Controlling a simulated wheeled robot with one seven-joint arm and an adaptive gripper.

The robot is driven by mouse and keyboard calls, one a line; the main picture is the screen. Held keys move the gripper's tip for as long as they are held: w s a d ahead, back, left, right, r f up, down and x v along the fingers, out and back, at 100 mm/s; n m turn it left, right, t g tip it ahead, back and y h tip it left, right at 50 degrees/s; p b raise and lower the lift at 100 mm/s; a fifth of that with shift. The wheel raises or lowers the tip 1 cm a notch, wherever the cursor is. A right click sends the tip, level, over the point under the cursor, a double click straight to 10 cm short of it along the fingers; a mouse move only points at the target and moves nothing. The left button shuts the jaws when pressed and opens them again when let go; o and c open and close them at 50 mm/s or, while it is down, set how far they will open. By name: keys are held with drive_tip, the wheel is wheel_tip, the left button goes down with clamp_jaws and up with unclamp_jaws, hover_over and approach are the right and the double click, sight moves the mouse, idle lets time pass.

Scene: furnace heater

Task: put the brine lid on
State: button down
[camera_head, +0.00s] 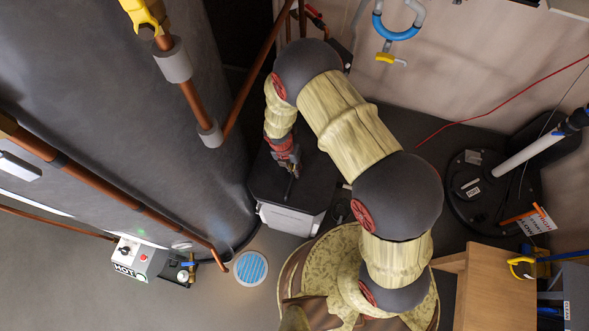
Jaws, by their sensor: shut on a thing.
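The brine lid (270,188) is a black, roughly rectangular slab, seen from above beside the large grey cylinder. It lies on or just over a white box-shaped tank (290,219), whose front wall shows below the lid's near edge. My gripper (290,171) points down at the middle of the lid and is shut on it, seemingly at a small raised part; the fingers hide the exact grip. My arm covers part of the lid's right and far side. I cannot tell whether the lid rests flush on the tank or hangs slightly above it.
The grey cylinder (130,110) with copper pipes (190,98) stands close on the left. A round floor drain (251,268) and a control box marked HOT (135,258) lie at lower left. A black round-topped vessel (480,190) and a wooden table (500,290) are on the right.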

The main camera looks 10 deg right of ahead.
drive_tip(key=shift+b+x, duration=0.5)
drive_tip(key=shift+x, duration=0.4)
drive_tip(key=c, duration=1.9)
unclamp_jaws()
drive_tip(key=shift+a, duration=0.15)
drive_tip(key=shift+o, duration=0.4)
drive_tip(key=v, duration=1.2)
drive_tip(key=shift+w, duration=0.1)
